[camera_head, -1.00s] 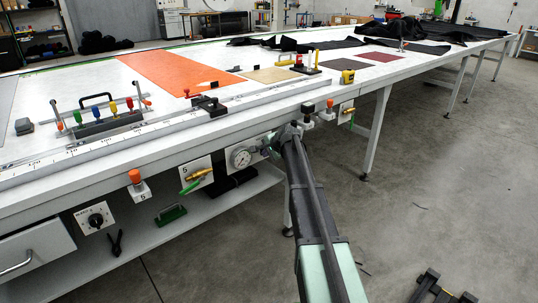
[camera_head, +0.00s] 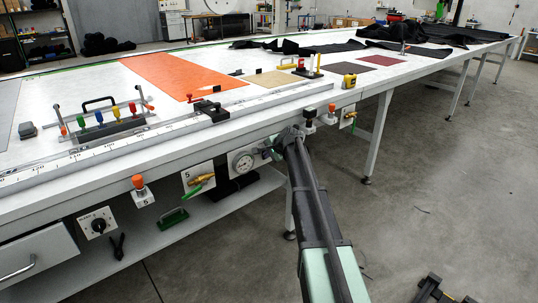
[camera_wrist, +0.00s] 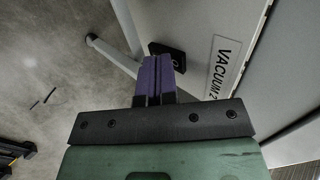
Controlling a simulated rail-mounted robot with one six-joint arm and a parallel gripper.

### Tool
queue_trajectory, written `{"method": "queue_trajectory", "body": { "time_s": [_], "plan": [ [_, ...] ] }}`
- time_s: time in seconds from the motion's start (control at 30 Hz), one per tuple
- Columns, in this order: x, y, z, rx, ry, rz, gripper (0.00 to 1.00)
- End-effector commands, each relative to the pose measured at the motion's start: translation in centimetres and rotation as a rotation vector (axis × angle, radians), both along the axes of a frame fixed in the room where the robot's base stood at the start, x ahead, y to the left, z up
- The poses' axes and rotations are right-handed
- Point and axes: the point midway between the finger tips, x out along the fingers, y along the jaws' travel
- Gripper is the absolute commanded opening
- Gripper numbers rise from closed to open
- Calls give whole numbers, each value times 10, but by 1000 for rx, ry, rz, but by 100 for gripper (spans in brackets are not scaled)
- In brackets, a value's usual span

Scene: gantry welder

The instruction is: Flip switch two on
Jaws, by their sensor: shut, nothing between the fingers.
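In the wrist view my gripper (camera_wrist: 155,78) shows two purple fingers pressed together with nothing between them. Just beyond the fingertips is a black switch plate (camera_wrist: 172,53) on the table's side, partly covered by the fingers. A small round detail shows on it, but its lever and position cannot be made out. A white label reading "VACUUM 2" (camera_wrist: 223,68) is to its right. I cannot tell whether the fingertips touch the switch. In the head view my arm reaches to the table's front edge and hides most of the gripper and this switch.
A pressure gauge (camera_head: 243,162) and a brass valve with a green handle (camera_head: 198,180) sit left of my arm. An orange button box (camera_head: 140,190) and a rotary knob (camera_head: 98,224) are farther left.

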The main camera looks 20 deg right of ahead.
Motion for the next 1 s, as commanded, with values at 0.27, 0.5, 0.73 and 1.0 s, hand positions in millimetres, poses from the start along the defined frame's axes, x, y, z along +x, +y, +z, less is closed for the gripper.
{"method": "queue_trajectory", "body": {
  "time_s": [0.27,0.5,0.73,1.0],
  "plan": [
    [-13,-1,2,0,0,1,0],
    [-53,-9,30,-1,0,5,0],
    [-89,-20,69,0,0,6,0],
    [-103,-26,78,-1,0,6,0]
  ]
}}
